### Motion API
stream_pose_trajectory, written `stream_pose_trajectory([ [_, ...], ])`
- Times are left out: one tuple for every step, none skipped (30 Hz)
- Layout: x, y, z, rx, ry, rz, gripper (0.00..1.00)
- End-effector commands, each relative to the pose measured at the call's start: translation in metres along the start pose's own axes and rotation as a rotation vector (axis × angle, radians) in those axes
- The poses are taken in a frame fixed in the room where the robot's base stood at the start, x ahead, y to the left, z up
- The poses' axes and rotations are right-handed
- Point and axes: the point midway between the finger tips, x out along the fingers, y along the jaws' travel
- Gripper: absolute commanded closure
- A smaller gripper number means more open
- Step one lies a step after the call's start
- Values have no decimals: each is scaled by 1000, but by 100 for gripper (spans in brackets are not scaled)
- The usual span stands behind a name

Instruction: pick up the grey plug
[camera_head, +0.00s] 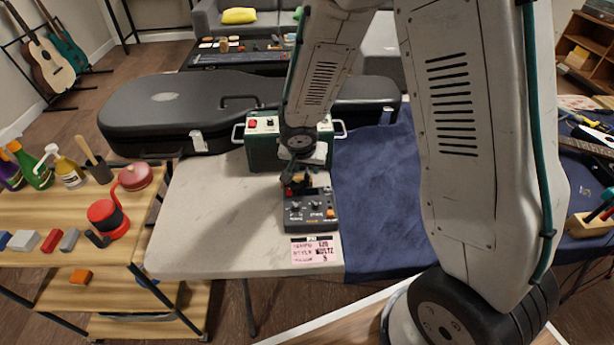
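A small grey piece (69,240) lies on the wooden shelf at the left, between a red piece and a dark one. It may be the grey plug, but it is too small to be sure. My gripper (297,184) points down over the back edge of a dark control box (311,211) on the light table half. It is far to the right of the grey piece. Its fingers are small and dark, and something tan shows by them. I cannot tell whether they are open or shut.
Red piece (51,240), white piece (25,240) and dark piece (97,238) lie beside the grey one. A black guitar case (165,107) and green box (262,145) are behind. A pink note (316,250) lies in front.

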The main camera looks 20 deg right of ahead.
Motion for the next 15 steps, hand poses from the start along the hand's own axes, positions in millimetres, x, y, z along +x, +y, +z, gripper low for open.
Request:
stream_pose_trajectory([
  [8,1,1,-1,-3,3,62],
  [12,1,1,-1,-2,2,62],
  [16,1,1,-2,-2,2,62],
  [18,0,0,-1,-1,1,62],
  [21,0,0,-1,-1,1,62],
  [23,0,0,-1,-1,0,62],
  [24,0,0,-1,-1,0,62],
  [25,0,0,0,-1,0,62],
  [25,0,0,0,0,0,62],
  [25,0,0,0,0,0,62],
  [25,0,0,0,0,0,62],
  [25,0,0,0,0,0,62],
  [25,0,0,0,0,0,62],
  [25,0,0,0,0,0,62],
  [25,0,0,0,0,0,67],
])
